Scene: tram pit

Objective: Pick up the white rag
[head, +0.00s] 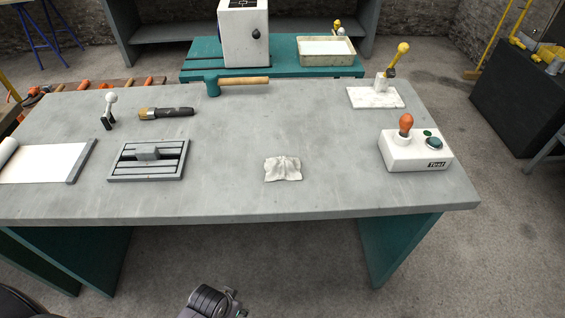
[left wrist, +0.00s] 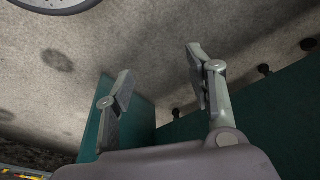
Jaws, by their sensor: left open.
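The white rag (head: 283,168) lies crumpled on the grey workbench top (head: 230,150), near the front edge and right of centre. Nothing touches it. My left gripper (left wrist: 158,78) shows in the left wrist view with its two fingers apart and nothing between them. That view shows floor and teal panels, not the rag. In the head view, a dark part of my arm shows at the bottom edge, below and in front of the bench; its fingers cannot be made out there. My right gripper is not in view.
A control box (head: 416,150) with an orange-knobbed lever stands right of the rag. A slotted plate (head: 148,174) lies to the left. The bench around the rag is clear.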

